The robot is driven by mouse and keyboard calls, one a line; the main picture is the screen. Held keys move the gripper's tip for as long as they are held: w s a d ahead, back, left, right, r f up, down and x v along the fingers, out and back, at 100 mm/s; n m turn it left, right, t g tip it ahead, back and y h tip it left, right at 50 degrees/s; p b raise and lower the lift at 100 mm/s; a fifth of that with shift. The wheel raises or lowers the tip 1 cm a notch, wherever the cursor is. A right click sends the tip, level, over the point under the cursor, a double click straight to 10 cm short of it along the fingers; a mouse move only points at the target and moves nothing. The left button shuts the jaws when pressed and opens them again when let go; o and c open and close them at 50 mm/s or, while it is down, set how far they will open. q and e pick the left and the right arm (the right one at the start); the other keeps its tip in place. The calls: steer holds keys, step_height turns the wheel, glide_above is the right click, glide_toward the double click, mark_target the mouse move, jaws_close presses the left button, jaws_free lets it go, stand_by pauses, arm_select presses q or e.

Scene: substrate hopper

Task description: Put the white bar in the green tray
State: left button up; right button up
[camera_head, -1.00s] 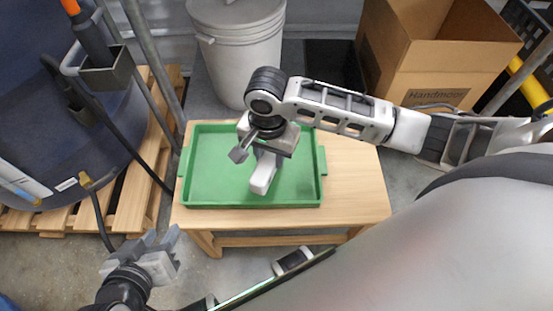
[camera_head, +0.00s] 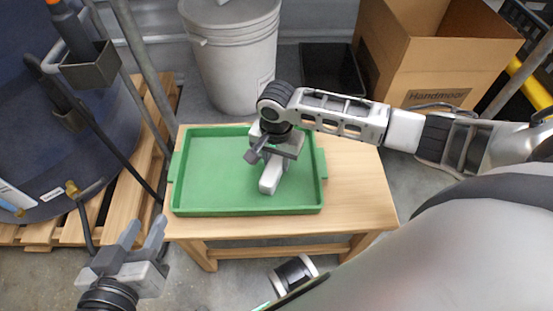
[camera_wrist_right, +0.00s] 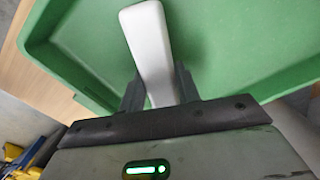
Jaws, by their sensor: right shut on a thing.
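The green tray (camera_head: 205,172) lies on the wooden table, and its floor and rim also show in the right wrist view (camera_wrist_right: 228,45). The white bar (camera_head: 271,178) is over the right part of the tray floor. In the right wrist view the white bar (camera_wrist_right: 150,40) sticks out from between the two dark fingers. My right gripper (camera_wrist_right: 158,88) is shut on the bar; I cannot tell whether the bar touches the tray floor. My left gripper (camera_head: 142,238) is open and empty, in front of the table's left end.
The wooden table (camera_head: 358,190) has bare room right of the tray. A grey bucket (camera_head: 232,60), a black bin (camera_head: 330,68) and a cardboard box (camera_head: 425,65) stand behind it. A dark blue tank (camera_head: 50,140) on a wooden pallet (camera_head: 95,222) stands at the left.

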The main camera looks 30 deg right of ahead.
steer(key=o, duration=0.6)
steer(key=shift+f, duration=0.1)
steer(key=o, duration=0.4)
steer(key=shift+o, duration=0.2)
